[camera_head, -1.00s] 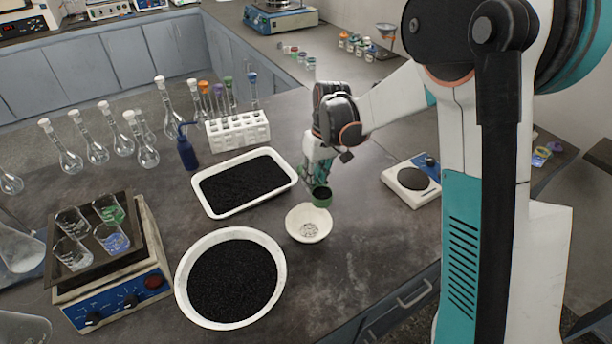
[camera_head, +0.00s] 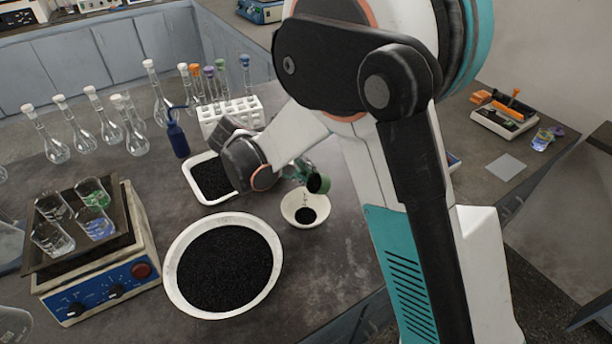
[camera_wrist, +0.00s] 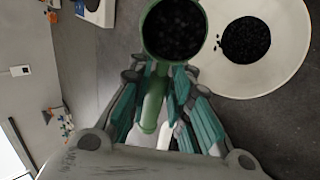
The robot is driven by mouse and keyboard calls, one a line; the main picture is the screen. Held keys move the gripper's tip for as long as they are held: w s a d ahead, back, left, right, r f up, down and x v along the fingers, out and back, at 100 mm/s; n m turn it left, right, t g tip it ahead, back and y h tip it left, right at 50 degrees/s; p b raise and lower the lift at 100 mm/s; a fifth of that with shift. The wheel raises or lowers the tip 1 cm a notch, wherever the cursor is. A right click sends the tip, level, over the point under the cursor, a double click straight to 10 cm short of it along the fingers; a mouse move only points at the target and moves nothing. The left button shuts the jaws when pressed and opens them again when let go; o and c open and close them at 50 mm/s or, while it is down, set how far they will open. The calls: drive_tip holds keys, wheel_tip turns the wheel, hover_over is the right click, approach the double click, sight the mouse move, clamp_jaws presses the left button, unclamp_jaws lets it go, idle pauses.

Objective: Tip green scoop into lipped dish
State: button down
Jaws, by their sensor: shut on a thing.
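The green scoop (camera_head: 318,183) is above the upper right part of the white lipped dish (camera_head: 291,211), tilted. In the wrist view the scoop (camera_wrist: 146,40) shows black grains in its cup. A small pile of black grains (camera_wrist: 246,40) lies in the dish (camera_wrist: 290,78), and it also shows in the head view (camera_head: 306,215). My gripper (camera_wrist: 158,100) is shut on the scoop's handle. In the head view my own arm partly hides the gripper.
A large round white basin (camera_head: 172,262) of black grains stands front left of the dish. A white tray (camera_head: 192,190) of black grains lies behind it, partly hidden by my arm. A shaker (camera_head: 140,272) with several beakers is at left. Several flasks stand behind.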

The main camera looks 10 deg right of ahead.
drive_tip(key=h+b, duration=0.1)
drive_tip(key=f+t+h+b, duration=0.1)
drive_tip(key=b, duration=0.1)
drive_tip(key=shift+s+a+h+b, duration=0.15)
drive_tip(key=shift+a+h+b, duration=0.15)
drive_tip(key=shift+a+h, duration=0.25)
drive_tip(key=shift+h, duration=0.35)
drive_tip(key=shift+a+t+h, duration=0.15)
drive_tip(key=shift+t+h, duration=0.15)
drive_tip(key=shift+h, duration=0.1)
drive_tip(key=shift+s+a+f+t+h, duration=0.15)
drive_tip(key=shift+t+h, duration=0.1)
drive_tip(key=shift+h, duration=0.55)
drive_tip(key=shift+s+a+f+t+h, duration=0.15)
drive_tip(key=shift+t+h, duration=0.1)
drive_tip(key=shift+h, duration=0.55)
drive_tip(key=shift+a+t+h, duration=0.1)
drive_tip(key=shift+t+h, duration=0.2)
drive_tip(key=shift+h, duration=0.4)
